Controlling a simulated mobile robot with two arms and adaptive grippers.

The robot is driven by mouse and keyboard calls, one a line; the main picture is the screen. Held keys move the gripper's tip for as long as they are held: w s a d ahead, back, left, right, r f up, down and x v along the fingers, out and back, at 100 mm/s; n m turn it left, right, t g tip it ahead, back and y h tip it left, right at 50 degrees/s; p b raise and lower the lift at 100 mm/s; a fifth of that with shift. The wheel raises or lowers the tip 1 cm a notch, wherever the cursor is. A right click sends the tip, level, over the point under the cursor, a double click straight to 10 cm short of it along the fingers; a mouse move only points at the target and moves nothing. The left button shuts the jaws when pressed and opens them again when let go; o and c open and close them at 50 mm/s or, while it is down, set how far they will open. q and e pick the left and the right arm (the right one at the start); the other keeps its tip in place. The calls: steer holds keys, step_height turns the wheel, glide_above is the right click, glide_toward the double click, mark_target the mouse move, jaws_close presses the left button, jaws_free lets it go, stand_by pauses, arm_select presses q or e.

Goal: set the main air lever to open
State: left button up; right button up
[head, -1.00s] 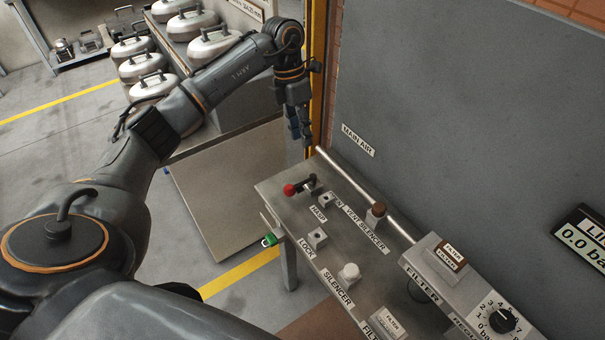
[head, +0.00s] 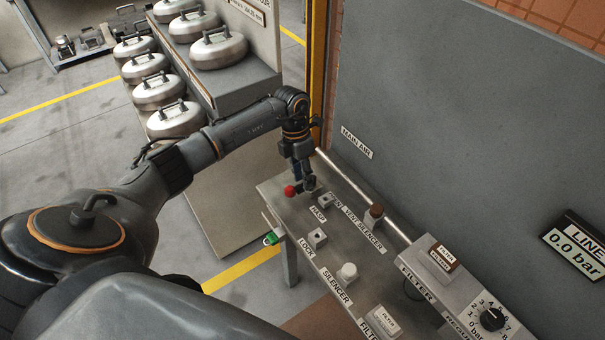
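The main air lever shows as a red knob (head: 290,191) at the far left corner of the grey bench. Its black arm and mount are largely hidden behind my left gripper. My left gripper (head: 304,184) points down right over the lever, with its fingertips just right of the red knob. I cannot tell whether the fingers touch the lever or how far apart they are. A MAIN AIR label (head: 357,142) is on the grey wall panel behind. My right gripper is not in view.
The bench (head: 302,262) carries a vent silencer (head: 374,215), a white silencer (head: 347,272), a filter box (head: 438,260) and a regulator dial (head: 491,319). A green padlock (head: 270,239) hangs at its left edge. The line display (head: 577,246) reads 0.0 bar. A pipe (head: 362,194) runs behind.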

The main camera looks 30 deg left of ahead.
arm_select(q)
steer(key=shift+f, duration=0.1)
jaws_close()
